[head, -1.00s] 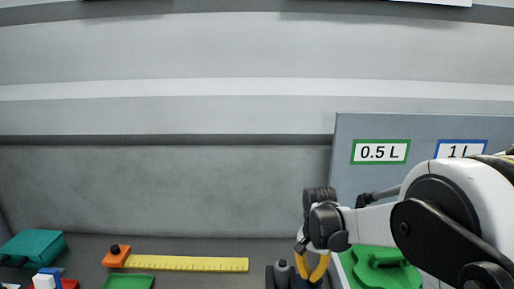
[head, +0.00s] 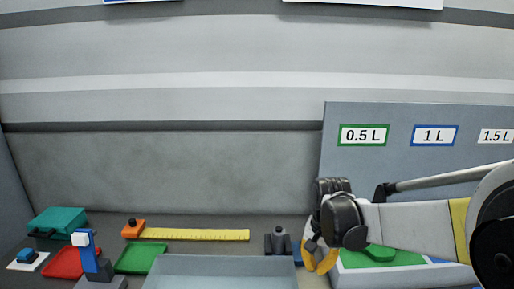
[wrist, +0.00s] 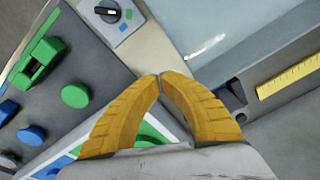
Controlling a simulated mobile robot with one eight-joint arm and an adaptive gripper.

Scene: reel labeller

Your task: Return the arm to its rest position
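My gripper (head: 320,258) is in the head view at the lower right, in front of the grey panel with volume labels. Its yellow fingers (wrist: 160,82) fill the lower middle of the wrist view. The fingertips meet or nearly meet, and nothing shows between them. The white and black arm comes in from the right edge of the head view. The gripper hangs above the left end of a white-edged board with green parts (head: 380,255).
A pale grey tray (head: 220,272) is at the bottom middle. Behind it lie a yellow ruler (head: 200,235) and a green tray (head: 140,258). A red tray (head: 64,262) and a teal box (head: 57,222) are at left. A dial box (wrist: 108,14) shows in the wrist view.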

